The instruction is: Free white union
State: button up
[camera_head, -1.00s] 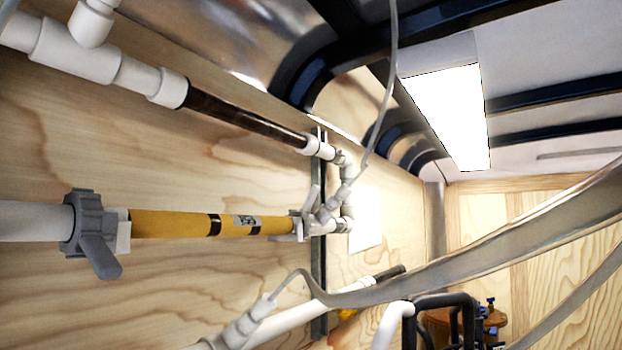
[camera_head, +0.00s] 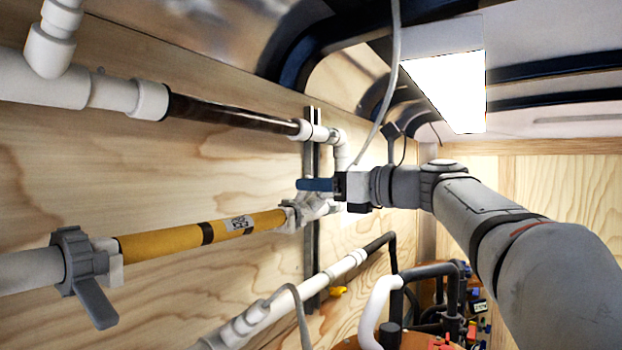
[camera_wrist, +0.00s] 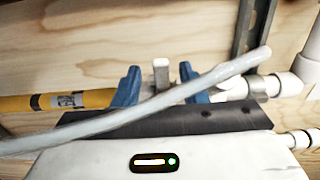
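A yellow filter tube (camera_head: 185,236) with black bands runs along the plywood wall. At its right end is a pale union (camera_head: 296,216), partly hidden by my gripper. A grey union with a lever (camera_head: 82,272) sits at its left end. My gripper (camera_head: 316,184) has blue fingers and is at the right-end union. In the wrist view my gripper (camera_wrist: 157,84) has its fingers apart, with an upright pale lever (camera_wrist: 161,76) between them. Whether either finger touches the lever is unclear. The yellow tube (camera_wrist: 70,100) lies left of the fingers.
A translucent hose (camera_wrist: 170,98) crosses in front of my fingers in the wrist view. A dark tube (camera_head: 235,118) with white fittings runs above the yellow one. A white pipe (camera_head: 325,275) runs below. A metal strut (camera_head: 312,275) stands behind the union.

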jog(key=shift+x, duration=1.3)
jog(key=shift+c, duration=0.6)
grip_shut()
